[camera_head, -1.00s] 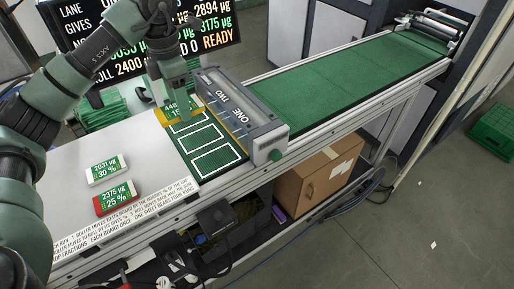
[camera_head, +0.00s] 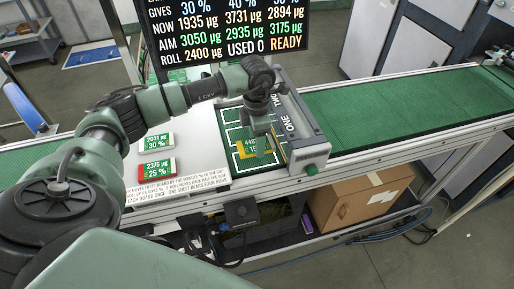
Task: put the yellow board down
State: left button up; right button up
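The yellow board (camera_head: 246,151), a small plate with a green and white label reading about 445 and 15 %, is over the near end of the green mat (camera_head: 228,128) with white outlined slots. My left gripper (camera_head: 263,132) points down at the board's right part and appears shut on it. The gripper hides part of the board. I cannot tell whether the board touches the mat. My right gripper is not in view.
A white board (camera_head: 157,140) marked 30 % and a red board (camera_head: 157,170) marked 25 % lie left of the mat. A grey roller frame (camera_head: 308,150) stands at the mat's right edge. A green belt (camera_head: 390,100) runs right. A dark screen (camera_head: 230,35) stands behind.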

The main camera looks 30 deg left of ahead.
pick_arm(q)
jog(key=shift+f, duration=0.3)
notch_tip(320, 180, down, 4)
jog(key=shift+s+a+r+p, duration=0.1)
jog(key=shift+r+p, duration=0.15)
jog(key=shift+p, duration=0.25)
jog(key=shift+f, duration=0.35)
jog(key=shift+f, duration=0.15)
jog(key=o, duration=1.4)
